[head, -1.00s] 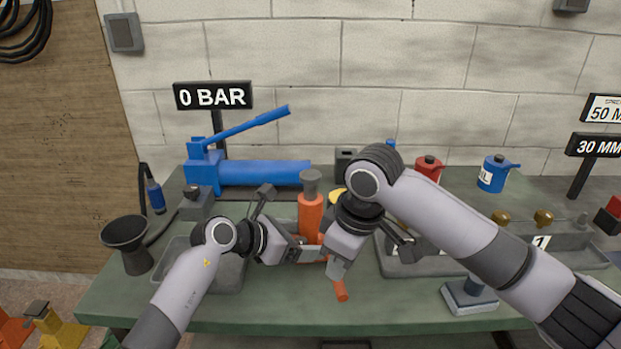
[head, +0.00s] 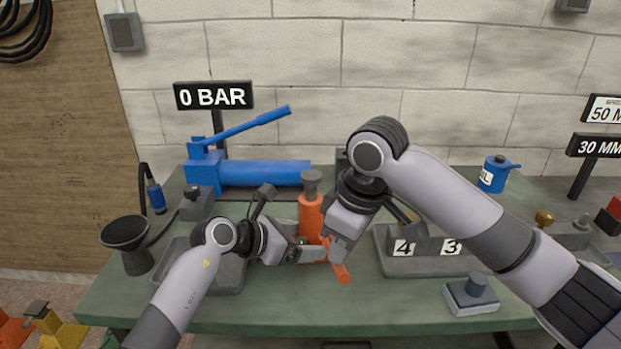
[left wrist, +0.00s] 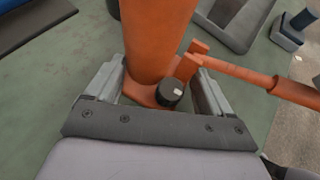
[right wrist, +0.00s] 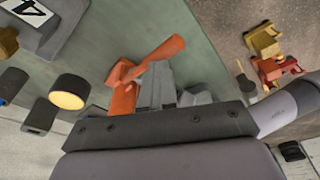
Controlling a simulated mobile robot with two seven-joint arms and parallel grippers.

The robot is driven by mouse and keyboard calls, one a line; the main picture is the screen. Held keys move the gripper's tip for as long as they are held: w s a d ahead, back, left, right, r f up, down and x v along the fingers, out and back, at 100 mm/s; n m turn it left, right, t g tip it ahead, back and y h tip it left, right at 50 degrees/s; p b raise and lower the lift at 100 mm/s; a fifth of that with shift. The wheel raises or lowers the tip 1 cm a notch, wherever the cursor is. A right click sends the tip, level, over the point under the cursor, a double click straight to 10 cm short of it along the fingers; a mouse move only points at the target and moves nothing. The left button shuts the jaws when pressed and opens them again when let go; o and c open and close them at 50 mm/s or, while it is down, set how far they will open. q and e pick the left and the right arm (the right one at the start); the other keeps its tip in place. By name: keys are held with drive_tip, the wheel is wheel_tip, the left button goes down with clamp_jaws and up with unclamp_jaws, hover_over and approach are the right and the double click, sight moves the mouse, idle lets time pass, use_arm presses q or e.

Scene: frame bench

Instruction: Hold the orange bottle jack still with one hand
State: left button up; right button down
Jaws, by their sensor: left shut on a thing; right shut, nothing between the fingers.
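The orange bottle jack (head: 310,217) stands upright on the green bench, its dark ram top showing. My left gripper (head: 318,254) is shut on its lower body; in the left wrist view the fingers (left wrist: 165,88) flank the base of the jack (left wrist: 150,40) and a black knob (left wrist: 170,91). The orange jack handle (head: 340,273) slants toward the front; it also shows in the left wrist view (left wrist: 262,84). My right gripper (head: 337,252) is shut and empty, close against the handle. In the right wrist view its closed fingers partly cover the handle (right wrist: 165,48); contact is unclear.
A blue pump (head: 260,172) stands behind, near a sign reading 0 BAR (head: 213,96). A black funnel (head: 126,240) is at left. A numbered grey tray (head: 425,264) and a grey block (head: 470,295) are at right. The front bench strip is clear.

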use_arm(q)
drive_tip(key=shift+s+f, duration=0.1)
drive_tip(key=shift+f, duration=0.25)
use_arm(e)
drive_tip(key=shift+s+f, duration=0.1)
use_arm(q)
drive_tip(key=shift+s+d, duration=0.1)
drive_tip(key=shift+d, duration=0.05)
use_arm(e)
drive_tip(key=shift+d+x, duration=0.15)
drive_tip(key=shift+x, duration=0.8)
drive_tip(key=shift+d+x, duration=0.2)
drive_tip(key=shift+x, duration=0.75)
drive_tip(key=shift+a+v, duration=0.15)
drive_tip(key=shift+v, duration=0.65)
drive_tip(key=shift+a+v, duration=0.15)
drive_tip(key=shift+v, duration=0.7)
drive_tip(key=shift+r, duration=0.3)
drive_tip(key=shift+w+a+v, duration=0.1)
drive_tip(key=shift+a+v, duration=0.05)
drive_tip(key=shift+v, duration=0.7)
drive_tip(key=shift+w+a+v, duration=0.1)
drive_tip(key=shift+a+v, duration=0.05)
drive_tip(key=shift+v, duration=0.65)
drive_tip(key=shift+w+a+v, duration=0.1)
drive_tip(key=shift+a+v, duration=0.05)
drive_tip(key=shift+v, duration=0.7)
drive_tip(key=shift+r, duration=0.1)
